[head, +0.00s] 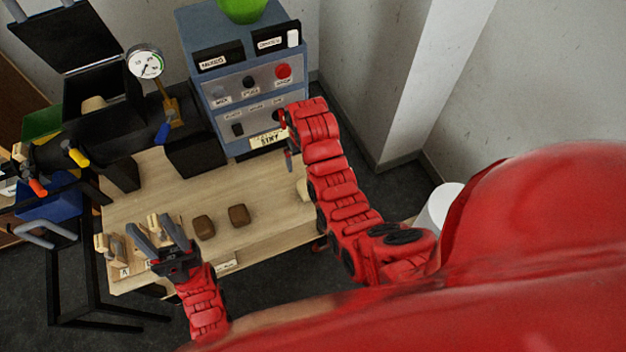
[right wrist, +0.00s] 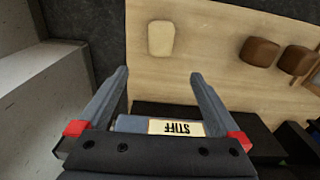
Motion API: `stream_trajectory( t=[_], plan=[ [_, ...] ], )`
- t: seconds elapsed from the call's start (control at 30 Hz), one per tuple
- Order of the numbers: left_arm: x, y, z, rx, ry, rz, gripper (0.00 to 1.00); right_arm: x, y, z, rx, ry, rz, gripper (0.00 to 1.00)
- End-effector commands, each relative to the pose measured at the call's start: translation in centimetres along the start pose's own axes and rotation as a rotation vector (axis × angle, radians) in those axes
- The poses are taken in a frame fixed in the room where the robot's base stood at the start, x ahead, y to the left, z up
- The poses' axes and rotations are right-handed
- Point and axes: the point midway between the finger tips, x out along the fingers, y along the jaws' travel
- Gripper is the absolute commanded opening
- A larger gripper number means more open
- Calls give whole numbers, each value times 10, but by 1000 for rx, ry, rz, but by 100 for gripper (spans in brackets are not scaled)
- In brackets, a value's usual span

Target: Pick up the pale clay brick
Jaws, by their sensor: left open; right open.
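The pale clay brick (right wrist: 161,38) lies on the wooden table in the right wrist view, past my fingertips and roughly centred between them. In the head view only an edge of the pale brick (head: 301,190) shows beside my right arm, which hides the rest. My right gripper (right wrist: 160,76) is open and empty, with its fingers apart from the brick. In the head view my right gripper (head: 287,150) is mostly hidden by its own arm, near the blue-grey cabinet. My left gripper (head: 149,224) is open over the table's left part, near some small wooden pieces.
Two brown bricks (head: 203,227) (head: 239,215) lie on the table (head: 155,185). A dial gauge (head: 146,62) and black equipment stand at the left. Bare tabletop surrounds the pale brick.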

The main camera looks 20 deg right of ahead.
Motion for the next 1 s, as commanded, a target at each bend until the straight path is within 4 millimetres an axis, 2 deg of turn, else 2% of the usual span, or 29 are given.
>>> stream_trajectory(
  t=[0.13, 0.27, 0.8, 0.9, 1.0],
  plan=[
    [-4, 0, 1, 0, 0, 0, 50, 0, -2, 11, -3, -55, -8, 100],
    [-18, 1, 3, 0, 0, 0, 50, 15, -2, 12, -3, -58, -7, 100],
    [-115, 6, 19, 0, 0, 0, 50, 114, -2, 16, -3, -53, -7, 100],
    [-121, 6, 20, 0, 0, 0, 50, 120, -3, 16, -3, -53, -7, 100],
    [-117, 6, 20, 0, 0, 0, 50, 122, -2, 16, -3, -53, -7, 100]
  ],
)
